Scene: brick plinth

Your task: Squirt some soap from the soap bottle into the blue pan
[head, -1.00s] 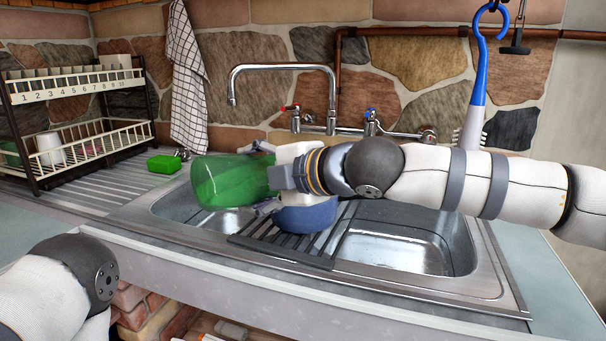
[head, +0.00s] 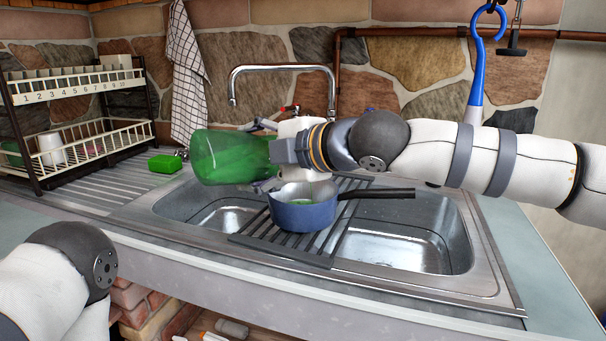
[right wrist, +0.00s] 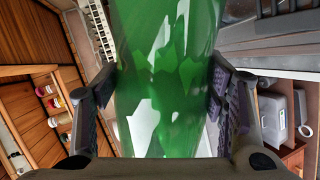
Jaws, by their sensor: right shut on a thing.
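The soap bottle (head: 228,160) is green and see-through. It lies on its side in the air above the sink, left of and higher than the pan. My right gripper (head: 264,156) is shut on it, with one finger on each side in the right wrist view, where the bottle (right wrist: 168,80) fills the middle. The blue pan (head: 304,216) stands upright on the black drain rack, its dark handle pointing right. Some green shows inside it. My left gripper is out of view; only part of my left arm shows at bottom left.
The steel double sink (head: 405,250) has a black rack (head: 270,241) across its middle. The tap (head: 284,68) rises behind my right gripper. A green sponge (head: 165,163) lies on the drainboard. A dish rack (head: 75,85) stands at left, and a blue-handled brush (head: 477,80) hangs at right.

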